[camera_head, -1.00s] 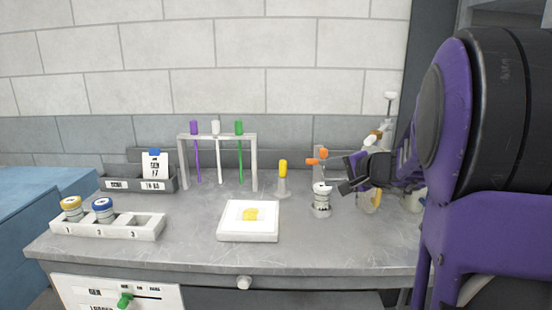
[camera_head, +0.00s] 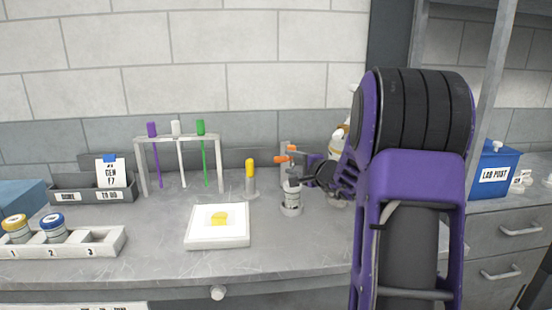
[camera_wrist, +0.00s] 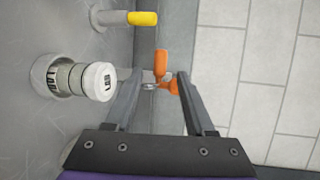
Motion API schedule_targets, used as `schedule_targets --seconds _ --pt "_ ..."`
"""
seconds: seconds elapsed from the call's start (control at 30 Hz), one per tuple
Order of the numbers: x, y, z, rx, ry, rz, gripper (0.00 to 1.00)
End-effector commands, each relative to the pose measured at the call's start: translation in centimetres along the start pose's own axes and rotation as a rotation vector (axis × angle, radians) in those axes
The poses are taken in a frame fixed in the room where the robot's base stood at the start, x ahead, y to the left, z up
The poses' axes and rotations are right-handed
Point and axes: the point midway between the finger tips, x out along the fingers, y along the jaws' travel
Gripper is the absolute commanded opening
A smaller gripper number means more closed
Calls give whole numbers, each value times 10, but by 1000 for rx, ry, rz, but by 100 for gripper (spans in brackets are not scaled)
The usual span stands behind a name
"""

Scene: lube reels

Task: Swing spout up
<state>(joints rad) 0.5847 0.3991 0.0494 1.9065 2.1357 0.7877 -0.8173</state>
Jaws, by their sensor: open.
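A spout with orange parts (camera_head: 282,158) stands at the back of the bench, just behind a small white-lidded jar (camera_head: 291,197). In the wrist view the orange parts (camera_wrist: 161,63) show between and just beyond my fingers, close to the right finger. Whether they touch it I cannot tell. My gripper (camera_wrist: 159,75) is open and holds nothing. In the head view my dark gripper (camera_head: 309,177) reaches in from the right, beside the jar and spout, and partly hides them. The jar's lid (camera_wrist: 100,82) lies just left of my left finger in the wrist view.
A yellow-topped post (camera_head: 250,176) stands left of the spout. A rack (camera_head: 181,136) with three coloured rods, a white tray (camera_head: 217,240) with a yellow piece and a numbered jar holder (camera_head: 115,243) are further left. Bottles stand behind my arm.

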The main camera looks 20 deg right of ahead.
Motion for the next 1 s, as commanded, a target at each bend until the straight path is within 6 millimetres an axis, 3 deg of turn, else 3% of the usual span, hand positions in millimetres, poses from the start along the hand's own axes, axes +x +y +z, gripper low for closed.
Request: schedule_targets --seconds 0.2,0.4,0.6,0.87,1.0 --pt "48 0 1 0 -3 1 55" --pt "78 0 0 1 0 1 55" --pt "90 0 1 0 -1 1 55" --pt "91 0 0 0 0 0 55" --pt "90 0 0 0 0 0 29"
